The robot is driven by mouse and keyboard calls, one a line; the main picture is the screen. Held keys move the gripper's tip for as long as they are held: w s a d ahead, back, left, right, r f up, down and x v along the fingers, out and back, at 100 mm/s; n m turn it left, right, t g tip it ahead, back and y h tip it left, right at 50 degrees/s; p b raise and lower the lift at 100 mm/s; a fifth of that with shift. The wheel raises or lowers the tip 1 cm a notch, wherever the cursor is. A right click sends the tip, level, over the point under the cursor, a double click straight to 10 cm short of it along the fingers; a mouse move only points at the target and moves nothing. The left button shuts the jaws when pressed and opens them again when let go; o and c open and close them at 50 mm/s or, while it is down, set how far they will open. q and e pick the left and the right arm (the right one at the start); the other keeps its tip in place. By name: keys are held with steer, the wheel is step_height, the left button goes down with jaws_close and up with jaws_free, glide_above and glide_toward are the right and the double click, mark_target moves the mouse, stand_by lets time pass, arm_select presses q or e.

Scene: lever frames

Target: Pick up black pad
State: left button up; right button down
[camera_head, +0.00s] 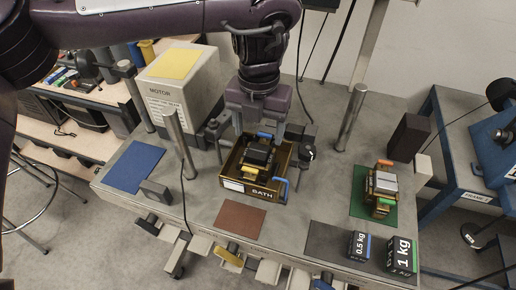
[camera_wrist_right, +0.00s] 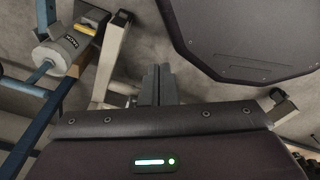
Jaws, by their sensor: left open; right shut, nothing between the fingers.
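My left gripper (camera_head: 262,146) is open in the head view, pointing down over the brown tray marked BATH (camera_head: 232,184). Its fingers stand apart on either side of a small frame with a black block on top (camera_head: 258,156) and coloured levers, which sits in the tray. I cannot tell whether the fingers touch it. My right gripper (camera_wrist_right: 157,84) is shut and empty in the right wrist view.
A similar frame with a grey block (camera_head: 384,182) stands on a green pad (camera_head: 364,207). Metal posts (camera_head: 180,145) (camera_head: 351,122), a MOTOR box (camera_head: 180,95) and a dark block (camera_head: 408,137) stand around the bench.

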mark_target(258, 150)
arm_select(q)
steer(key=shift+s+a+f+p, duration=0.1)
steer(key=shift+s+f+p, duration=0.2)
steer(key=shift+f, duration=0.6)
steer(key=f, duration=0.1)
steer(key=f+p, duration=0.1)
steer(key=shift+w+f, duration=0.3)
steer(key=shift+f, duration=0.05)
steer(key=shift+w+f, duration=0.1)
steer(key=shift+f, duration=0.4)
steer(key=c, duration=1.3)
arm_select(e)
steer(key=shift+s+d+r, duration=0.2)
steer(key=shift+s+r, duration=0.6)
steer(key=shift+s, duration=0.2)
arm_select(q)
steer(key=shift+c, duration=0.2)
